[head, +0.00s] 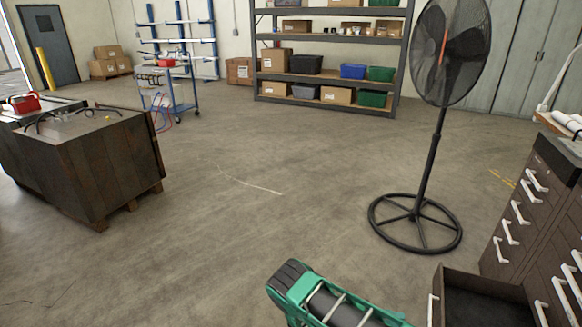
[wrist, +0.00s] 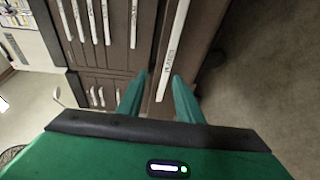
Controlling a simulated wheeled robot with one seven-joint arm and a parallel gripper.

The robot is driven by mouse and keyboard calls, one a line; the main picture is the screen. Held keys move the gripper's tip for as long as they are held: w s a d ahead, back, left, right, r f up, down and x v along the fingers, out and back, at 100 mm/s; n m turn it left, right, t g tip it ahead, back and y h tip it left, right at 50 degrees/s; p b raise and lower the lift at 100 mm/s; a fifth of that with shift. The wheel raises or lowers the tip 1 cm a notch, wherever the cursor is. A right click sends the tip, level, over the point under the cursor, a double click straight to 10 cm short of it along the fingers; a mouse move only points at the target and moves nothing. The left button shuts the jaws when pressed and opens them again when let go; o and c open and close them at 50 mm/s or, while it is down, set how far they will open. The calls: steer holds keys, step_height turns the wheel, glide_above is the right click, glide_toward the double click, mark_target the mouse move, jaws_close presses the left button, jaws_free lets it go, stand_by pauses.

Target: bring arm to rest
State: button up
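My gripper (wrist: 160,77) shows in the wrist view with its two green fingers apart, so it is open. A long white handle (wrist: 174,42) on a brown drawer front (wrist: 152,30) runs between and beyond the fingertips. Gaps show on both sides of the handle, and I cannot tell how deep the fingers reach around it. In the head view a green and black part of my arm (head: 325,303) is at the bottom centre. My gripper's fingers are not visible there.
A brown drawer cabinet (head: 540,225) with white handles stands at right; a low drawer (head: 480,300) is pulled out beside my arm. A pedestal fan (head: 430,150) stands behind. A brown block on a pallet (head: 95,165) is at left. The middle floor is clear.

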steer(key=w+d+r+m+g+y, duration=0.1)
steer(key=w+r+g+y, duration=0.15)
steer(key=r, duration=0.65)
steer(key=w+d+r+m+g+y, duration=0.1)
steer(key=d+r+m+y, duration=0.15)
steer(key=r, duration=0.55)
steer(key=s+d+r+y, duration=0.2)
steer(key=s+r+y, duration=0.1)
steer(key=r, duration=0.5)
steer(key=s+d+r+y, duration=0.2)
steer(key=s+r+y, duration=0.1)
steer(key=r, duration=0.5)
steer(key=s+d+r+m+t+y, duration=0.15)
steer(key=s+r+y, duration=0.25)
steer(key=s+r, duration=0.75)
steer(key=s+a+r+t+y, duration=0.1)
steer(key=s+a+r+t, duration=0.1)
steer(key=s, duration=0.5)
steer(key=s+a+r+t+y, duration=0.1)
steer(key=s+a+r+t, duration=0.1)
steer(key=s, duration=0.5)
steer(key=shift+s+a, duration=0.15)
steer(key=shift+a, duration=0.25)
steer(key=shift+r, duration=0.1)
